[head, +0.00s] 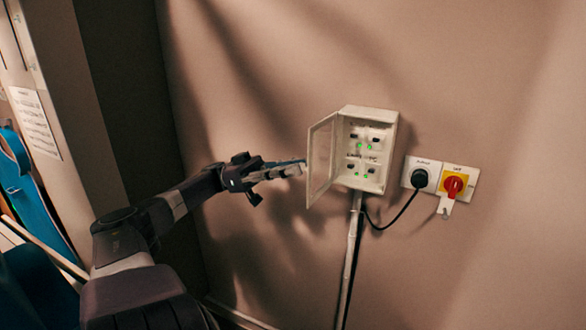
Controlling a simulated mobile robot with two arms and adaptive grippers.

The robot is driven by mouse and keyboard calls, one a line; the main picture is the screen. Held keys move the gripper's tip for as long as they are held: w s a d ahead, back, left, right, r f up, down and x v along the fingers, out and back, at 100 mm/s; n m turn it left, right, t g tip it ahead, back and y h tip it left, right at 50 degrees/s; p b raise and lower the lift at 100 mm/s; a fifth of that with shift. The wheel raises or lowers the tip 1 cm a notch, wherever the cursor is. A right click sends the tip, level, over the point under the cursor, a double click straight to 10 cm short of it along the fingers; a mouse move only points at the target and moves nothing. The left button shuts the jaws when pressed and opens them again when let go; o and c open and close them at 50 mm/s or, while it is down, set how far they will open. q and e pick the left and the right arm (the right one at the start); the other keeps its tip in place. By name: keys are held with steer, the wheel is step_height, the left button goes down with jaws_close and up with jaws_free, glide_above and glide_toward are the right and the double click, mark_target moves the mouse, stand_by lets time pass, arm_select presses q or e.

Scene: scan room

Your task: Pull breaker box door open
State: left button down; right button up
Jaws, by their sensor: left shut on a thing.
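The breaker box (386,143) is a white box fixed on the wall, right of the middle of the head view. Its door (321,158), with a clear panel, stands swung open to the left. Inside the box, switches and several green lights show. My left gripper (303,167) comes in from the left and its fingertips are at the free left edge of the door. It is shut on the door's edge; the exact contact is small and hard to see. My right gripper is not in view.
A socket with a black plug (419,178) and a red and yellow rotary switch (454,186) sit on the wall right of the box. A black cable and a pale conduit (351,245) run below it. A blue strap hangs at far left.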

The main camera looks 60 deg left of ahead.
arm_select(q)
steer(key=c, duration=1.9)
jaws_free()
step_height(320, 180, up, 10)
